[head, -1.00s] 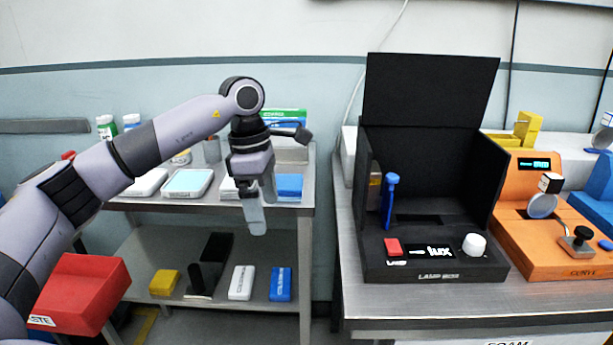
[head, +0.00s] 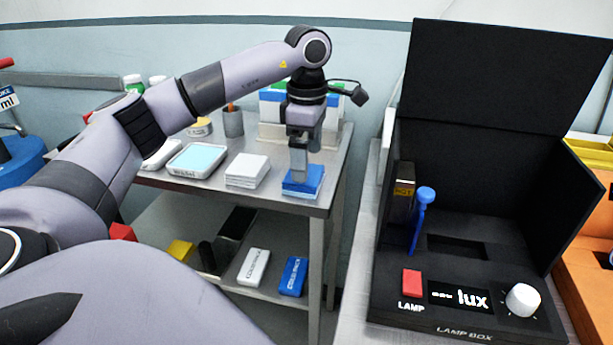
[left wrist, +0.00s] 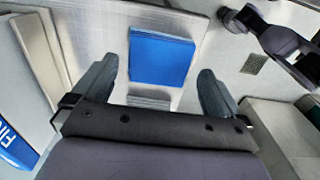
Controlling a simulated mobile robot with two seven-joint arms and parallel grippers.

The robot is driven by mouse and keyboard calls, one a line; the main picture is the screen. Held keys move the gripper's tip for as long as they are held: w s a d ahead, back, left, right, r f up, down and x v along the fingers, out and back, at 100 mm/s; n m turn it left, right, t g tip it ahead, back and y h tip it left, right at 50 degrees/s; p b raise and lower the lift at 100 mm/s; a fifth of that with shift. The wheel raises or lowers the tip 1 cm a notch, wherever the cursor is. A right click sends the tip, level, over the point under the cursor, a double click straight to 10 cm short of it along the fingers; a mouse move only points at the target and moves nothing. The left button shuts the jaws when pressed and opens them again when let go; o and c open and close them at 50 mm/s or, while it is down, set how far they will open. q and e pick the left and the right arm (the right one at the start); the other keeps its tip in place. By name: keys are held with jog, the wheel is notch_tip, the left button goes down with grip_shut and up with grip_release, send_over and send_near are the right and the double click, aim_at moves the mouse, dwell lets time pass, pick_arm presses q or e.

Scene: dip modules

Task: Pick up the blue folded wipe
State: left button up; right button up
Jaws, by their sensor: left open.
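The blue folded wipe (head: 305,182) lies as a flat square stack near the front right corner of the steel cart's top shelf. In the left wrist view the blue wipe (left wrist: 161,58) sits between and beyond my open fingertips. My left gripper (head: 300,172) is over the wipe in the head view, pointing down, and partly hides it. In the left wrist view its two fingers (left wrist: 152,82) are wide apart with nothing between them. Whether the fingertips touch the wipe cannot be told. My right gripper is not in view.
A white wipe stack (head: 247,170) lies just left of the blue one. A scale (head: 197,160) and a cup (head: 233,122) stand nearby, with boxes behind. The lower shelf holds a white pack (head: 254,267) and a blue pack (head: 293,276). A black lamp box (head: 470,240) stands right.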

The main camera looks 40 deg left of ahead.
pick_arm(q)
notch_tip(320, 180, down, 4)
jog(key=shift+f, duration=0.1)
jog(key=c, duration=0.8)
notch_tip(320, 180, up, 20)
jog(key=p, duration=0.5)
